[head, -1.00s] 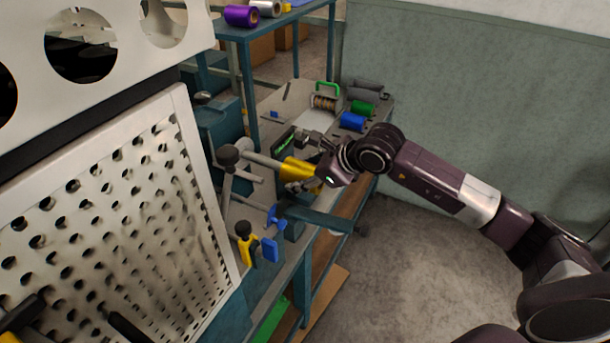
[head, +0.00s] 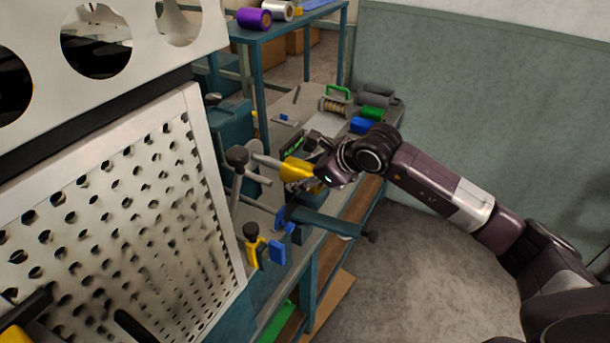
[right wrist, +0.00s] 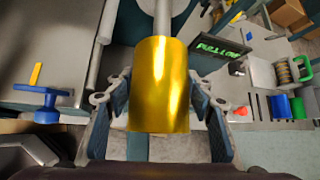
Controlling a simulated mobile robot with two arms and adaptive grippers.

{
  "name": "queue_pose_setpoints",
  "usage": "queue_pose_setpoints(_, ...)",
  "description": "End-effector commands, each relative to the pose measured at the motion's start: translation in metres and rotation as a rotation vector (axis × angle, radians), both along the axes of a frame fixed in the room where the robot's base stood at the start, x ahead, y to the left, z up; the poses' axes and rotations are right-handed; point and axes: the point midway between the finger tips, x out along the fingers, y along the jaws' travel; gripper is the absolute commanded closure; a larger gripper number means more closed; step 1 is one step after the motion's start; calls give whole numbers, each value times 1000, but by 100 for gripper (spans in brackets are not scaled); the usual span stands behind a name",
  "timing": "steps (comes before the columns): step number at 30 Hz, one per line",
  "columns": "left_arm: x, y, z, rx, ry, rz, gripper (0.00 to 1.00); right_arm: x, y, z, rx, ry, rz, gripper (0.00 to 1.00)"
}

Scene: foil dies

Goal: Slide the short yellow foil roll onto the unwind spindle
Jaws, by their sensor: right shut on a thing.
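The short yellow foil roll (head: 296,170) is held in my right gripper (head: 314,173), shut on it. In the right wrist view the roll (right wrist: 160,85) sits between the two fingers (right wrist: 158,118), one on each side. The grey unwind spindle (head: 266,160) runs from the machine to the roll's far end, roughly in line with it. In the right wrist view the spindle (right wrist: 163,18) meets the middle of that end. The roll hides the spindle's tip, so how deep it sits inside cannot be told. My left gripper is not in view.
A black-knobbed lever (head: 237,160) stands by the spindle's base. Yellow and blue clamps (head: 253,245) are nearer. A perforated panel (head: 110,210) fills the left. Open floor lies right.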

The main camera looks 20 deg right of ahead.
Motion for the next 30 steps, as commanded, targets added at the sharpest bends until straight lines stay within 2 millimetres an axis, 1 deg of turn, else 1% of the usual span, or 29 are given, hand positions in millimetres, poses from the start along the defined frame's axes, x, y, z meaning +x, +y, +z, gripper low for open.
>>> queue_pose_setpoints(30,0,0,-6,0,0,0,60,21,16,1,1,-3,0,91)
